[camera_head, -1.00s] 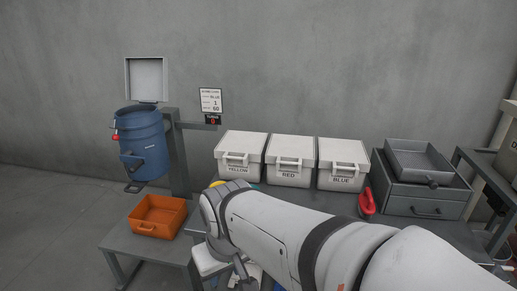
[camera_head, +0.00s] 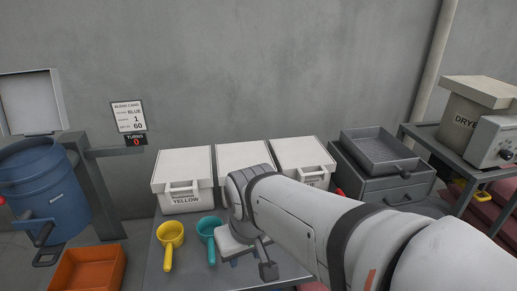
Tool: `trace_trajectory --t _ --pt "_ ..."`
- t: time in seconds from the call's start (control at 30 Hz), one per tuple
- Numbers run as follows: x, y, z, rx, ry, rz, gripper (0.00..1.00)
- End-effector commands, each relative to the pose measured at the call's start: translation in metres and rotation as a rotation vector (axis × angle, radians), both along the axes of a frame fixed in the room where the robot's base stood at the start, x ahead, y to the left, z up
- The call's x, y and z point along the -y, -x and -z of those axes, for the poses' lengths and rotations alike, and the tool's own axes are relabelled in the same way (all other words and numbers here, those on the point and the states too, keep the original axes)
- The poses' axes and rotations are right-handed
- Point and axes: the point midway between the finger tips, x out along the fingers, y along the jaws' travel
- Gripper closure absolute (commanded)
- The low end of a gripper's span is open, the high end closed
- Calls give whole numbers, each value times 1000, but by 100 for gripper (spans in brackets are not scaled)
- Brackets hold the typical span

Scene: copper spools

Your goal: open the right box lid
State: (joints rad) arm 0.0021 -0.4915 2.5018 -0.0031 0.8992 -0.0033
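The right box (camera_head: 303,154) is white, with its lid shut and a handle on the front. It is the rightmost of three like boxes along the back of the table. My arm passes in front of its lower part and hides most of its label. My gripper (camera_head: 250,262) hangs low at the arm's end, in front of and left of the right box, apart from its handle. The gripper is small and partly hidden by the wrist, so I cannot tell whether it is open or shut.
The yellow-labelled box (camera_head: 184,165) and the middle box (camera_head: 243,155) stand to the left, lids shut. A yellow scoop (camera_head: 170,234) and a teal scoop (camera_head: 208,228) lie in front. A grey drawer unit with a tray (camera_head: 378,152) stands right. An orange bin (camera_head: 88,272) is at lower left.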

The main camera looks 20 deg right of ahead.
Motion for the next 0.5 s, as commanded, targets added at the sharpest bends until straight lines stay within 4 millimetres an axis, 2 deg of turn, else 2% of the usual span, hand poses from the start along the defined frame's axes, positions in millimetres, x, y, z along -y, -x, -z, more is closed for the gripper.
trace_trajectory --t 0.27,0.37,0.43,0.5 --pt "0 0 0 1 0 0 64" --pt "1 -2 1 5 2 4 56" --pt "7 -10 5 27 10 19 51" --pt "32 -27 12 72 30 51 45"
